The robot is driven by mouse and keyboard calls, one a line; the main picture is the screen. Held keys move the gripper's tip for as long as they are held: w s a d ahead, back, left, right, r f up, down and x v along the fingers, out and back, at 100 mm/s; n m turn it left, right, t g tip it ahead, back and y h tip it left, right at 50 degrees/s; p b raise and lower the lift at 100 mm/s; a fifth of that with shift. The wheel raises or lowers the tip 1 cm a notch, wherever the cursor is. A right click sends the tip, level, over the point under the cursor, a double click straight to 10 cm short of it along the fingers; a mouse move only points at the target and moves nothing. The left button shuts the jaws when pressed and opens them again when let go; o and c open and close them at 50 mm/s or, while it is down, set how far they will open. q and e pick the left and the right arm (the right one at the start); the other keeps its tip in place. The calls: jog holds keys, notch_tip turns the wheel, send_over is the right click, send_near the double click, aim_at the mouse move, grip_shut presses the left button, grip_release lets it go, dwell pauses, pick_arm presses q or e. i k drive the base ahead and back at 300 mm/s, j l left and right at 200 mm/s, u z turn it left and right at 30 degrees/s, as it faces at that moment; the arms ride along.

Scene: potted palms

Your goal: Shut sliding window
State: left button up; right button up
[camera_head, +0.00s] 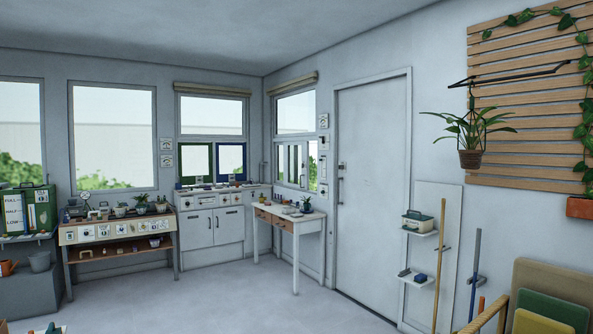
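A window on the back wall has a clear upper pane (211,115) and two framed lower panels, a green one (181,162) and a blue one (244,160). The panels stand side by side above the white cabinet. Another window (295,113) is on the right wall near the corner, with narrow upright frames (281,164) in its lower part. I cannot tell from here which one slides or how far either is open. Neither of my grippers is in view.
A white cabinet (197,228) stands under the back window, and a small white table (296,222) under the right one. A plant bench (118,233) is to the left. A closed door (371,185) is on the right wall. The grey floor (215,303) in the middle is clear.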

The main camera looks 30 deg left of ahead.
aim_at(305, 185)
jog(key=i+j+u, duration=0.65)
jog(key=i, duration=0.3)
jog(key=i+j+u, duration=0.35)
jog(key=i, duration=0.15)
jog(key=i+u, duration=0.3)
jog(key=i, duration=5)
jog(key=i+z, duration=0.2)
jog(key=i, duration=0.2)
jog(key=i+j+z, duration=0.2)
jog(key=i, duration=0.2)
jog(key=i+j+z, duration=0.25)
jog(key=i, duration=0.15)
